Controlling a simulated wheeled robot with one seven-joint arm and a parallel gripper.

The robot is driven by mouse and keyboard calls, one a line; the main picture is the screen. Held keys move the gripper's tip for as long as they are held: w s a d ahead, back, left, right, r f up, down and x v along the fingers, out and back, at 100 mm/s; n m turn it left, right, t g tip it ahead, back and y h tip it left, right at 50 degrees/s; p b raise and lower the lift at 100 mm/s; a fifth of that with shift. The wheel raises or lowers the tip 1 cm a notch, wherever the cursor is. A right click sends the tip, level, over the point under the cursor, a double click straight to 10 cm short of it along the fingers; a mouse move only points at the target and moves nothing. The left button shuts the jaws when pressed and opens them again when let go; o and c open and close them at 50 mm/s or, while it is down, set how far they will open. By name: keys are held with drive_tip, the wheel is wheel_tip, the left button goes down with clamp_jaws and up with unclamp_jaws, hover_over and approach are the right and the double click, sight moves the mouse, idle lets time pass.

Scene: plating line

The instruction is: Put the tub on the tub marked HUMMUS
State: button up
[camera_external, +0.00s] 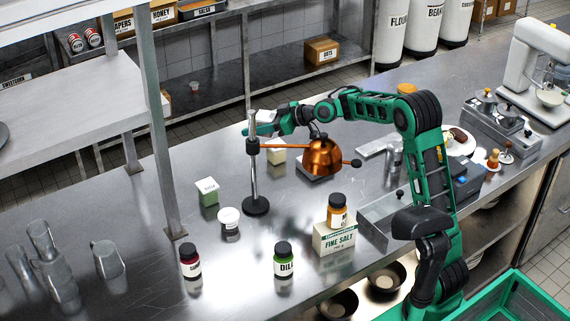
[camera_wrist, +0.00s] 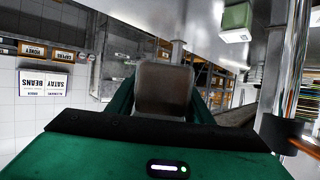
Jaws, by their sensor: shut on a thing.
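My gripper (camera_wrist: 163,85) is shut on a grey-brown, squarish tub (camera_wrist: 165,92), seen between its green fingers in the wrist view. I cannot read HUMMUS on either.
A lamp stand (camera_external: 255,207) with a copper shade (camera_external: 322,159) stands close to my gripper. Jars stand at the front, one on a FINE SALT box (camera_external: 335,238). Glass jugs (camera_external: 108,260) are at left.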

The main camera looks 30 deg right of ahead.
drive_tip(key=a, duration=0.2)
hover_over(276, 152)
drive_tip(key=w, duration=0.6)
drive_tip(key=shift+n+g+y, duration=0.3)
drive_tip(key=shift+n+g, duration=0.1)
drive_tip(key=f, duration=0.6)
drive_tip(key=shift+s+a+f, duration=0.15)
drive_tip(key=shift+a+f, duration=0.1)
drive_tip(key=shift+a, duration=0.05)
drive_tip(key=shift+f, duration=1.9)
drive_tip(key=o, duration=1.2)
drive_tip(key=shift+f, duration=0.1)
